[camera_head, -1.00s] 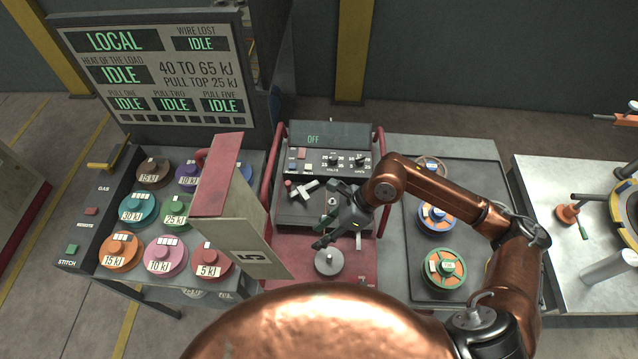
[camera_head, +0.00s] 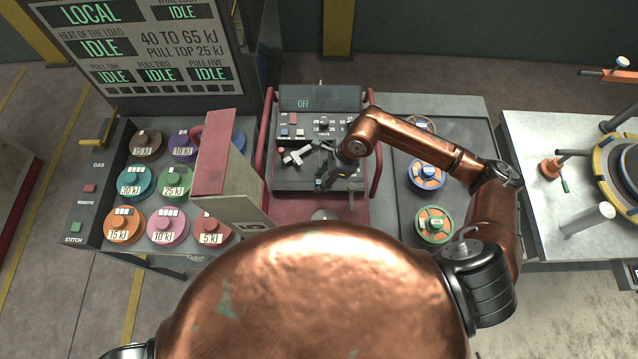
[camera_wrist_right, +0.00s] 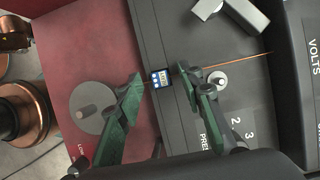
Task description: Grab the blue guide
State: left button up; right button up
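A small blue block with a white marked face, which looks like the blue guide (camera_wrist_right: 161,79), sits on the grey machine in the right wrist view, with a thin copper wire in line with it. My right gripper (camera_wrist_right: 159,80) has its two green fingers apart, one on each side of the block. A gap shows on the left finger's side; contact on the right side is hard to tell. In the head view my right gripper (camera_head: 330,176) is over the red machine, below its dial panel, and the guide is too small to make out surely. My left gripper is out of view.
A grey box with a red top (camera_head: 222,165) stands left of the red machine (camera_head: 355,205). Several coloured weight discs (camera_head: 135,181) lie farther left. Spools, one blue and orange (camera_head: 427,175), sit on the right tray. A metal knob (camera_wrist_right: 92,107) stands near the left finger.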

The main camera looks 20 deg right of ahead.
jog(key=shift+c, duration=0.7)
grip_shut()
jog(key=shift+r, duration=0.15)
